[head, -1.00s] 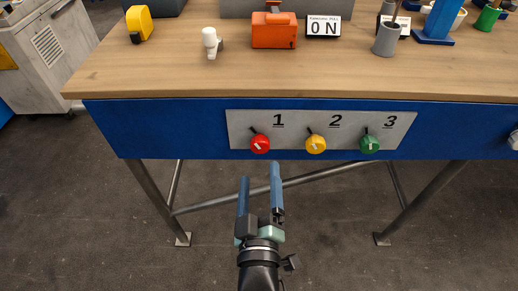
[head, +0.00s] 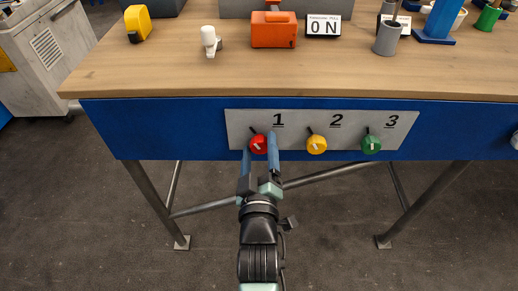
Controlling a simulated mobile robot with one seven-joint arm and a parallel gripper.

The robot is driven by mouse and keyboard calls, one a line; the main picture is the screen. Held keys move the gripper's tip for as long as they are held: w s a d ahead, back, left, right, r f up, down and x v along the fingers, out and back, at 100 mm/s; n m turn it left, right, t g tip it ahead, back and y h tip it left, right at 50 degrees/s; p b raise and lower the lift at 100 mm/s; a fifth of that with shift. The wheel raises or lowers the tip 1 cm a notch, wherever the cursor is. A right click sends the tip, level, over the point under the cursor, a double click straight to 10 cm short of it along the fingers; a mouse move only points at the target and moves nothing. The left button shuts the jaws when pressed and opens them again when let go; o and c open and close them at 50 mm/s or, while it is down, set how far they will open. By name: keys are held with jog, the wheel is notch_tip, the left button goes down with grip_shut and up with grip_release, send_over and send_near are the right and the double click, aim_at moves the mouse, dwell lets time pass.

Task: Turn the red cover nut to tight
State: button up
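The red cover nut (head: 258,144) is a small round red knob with a white mark and a dark pointer at its upper left. It sits under the number 1 on a grey panel (head: 240,118) on the blue front of the workbench. My gripper (head: 259,146) reaches up to it, with one blue finger at the left and one at the right of the red nut. The fingers are apart. I cannot tell whether either finger touches the nut.
A yellow knob (head: 316,145) under 2 and a green knob (head: 371,145) under 3 sit to the right on the same panel. The wooden bench top (head: 170,75) overhangs above, holding an orange box (head: 273,31) and other items. The floor below is mostly clear, with metal legs either side.

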grip_shut()
jog(key=shift+m, duration=0.3)
jog(key=m+p, duration=0.1)
jog(key=m, duration=0.3)
jog(key=shift+m+p, duration=0.35)
jog(key=shift+m, duration=0.05)
jog(key=m+p, duration=0.2)
jog(key=m, duration=0.3)
jog(key=shift+d, duration=0.1)
jog(key=m+p, duration=0.1)
jog(key=m, duration=0.4)
jog(key=shift+m, duration=0.4)
jog(key=m+p, duration=0.1)
jog(key=m, duration=0.4)
jog(key=shift+f, duration=0.1)
jog(key=shift+m, duration=0.4)
